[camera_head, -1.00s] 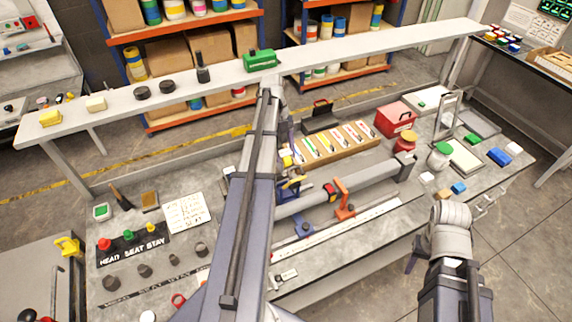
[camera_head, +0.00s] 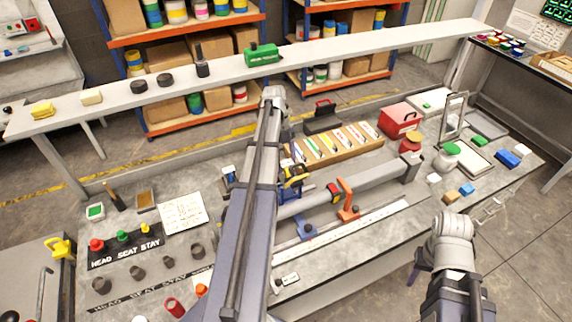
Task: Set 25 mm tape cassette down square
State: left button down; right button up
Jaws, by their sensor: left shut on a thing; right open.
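I cannot make out the 25 mm tape cassette in the head view. My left arm (camera_head: 254,205) reaches up the middle of the picture, over the bench (camera_head: 340,252). The part of the bench directly behind this arm is hidden too. My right arm (camera_head: 452,238) is bent at the lower right, off the bench's front edge. Its gripper does not show.
A grey tube (camera_head: 380,184) with an orange clamp (camera_head: 348,195) lies across the bench. A wooden rack (camera_head: 338,149), red box (camera_head: 400,120) and jars stand behind. A raised shelf (camera_head: 330,55) carries a green case (camera_head: 263,55).

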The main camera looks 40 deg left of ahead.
pick_arm(q)
jog(key=shift+f, duration=0.15)
notch_tip(320, 180, down, 6)
jog(key=b, duration=0.6)
dwell(0.5)
jog(key=shift+w+a+f+b, duration=0.1)
jog(key=shift+a+f+b, duration=0.1)
jog(key=shift+b, duration=0.1)
dwell(0.5)
jog(key=shift+w+a+f+b, duration=0.1)
jog(key=shift+a+f+b, duration=0.1)
jog(key=shift+b, duration=0.1)
jog(key=shift+a+f+b, duration=0.1)
jog(key=shift+f+b, duration=0.45)
dwell(0.6)
dwell(0.4)
